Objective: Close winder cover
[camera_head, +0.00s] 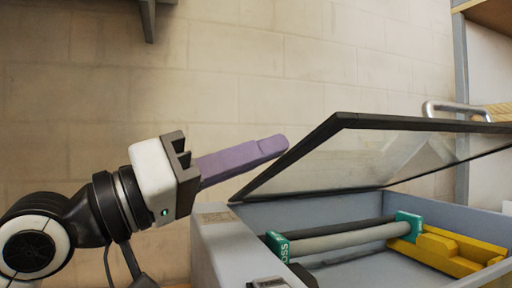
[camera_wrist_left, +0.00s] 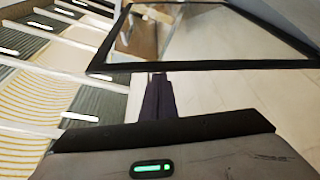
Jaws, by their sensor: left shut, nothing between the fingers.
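The winder cover (camera_head: 340,165) is a clear panel in a black frame, tilted up and open over the grey winder housing (camera_head: 212,243). It also shows across the top of the left wrist view (camera_wrist_left: 212,67). My left gripper (camera_head: 284,146) has purple fingers, shut with nothing between them. Its tips are beside the cover's raised left edge; I cannot tell whether they touch. In the left wrist view the fingers (camera_wrist_left: 158,78) point at the frame's near edge. My right gripper is not in view.
Inside the housing lie a grey roller (camera_head: 345,238) with green end pieces and a yellow block (camera_head: 450,252). A metal handle (camera_head: 455,109) shows at the right. A pale block wall stands behind. The space above my left gripper looks free.

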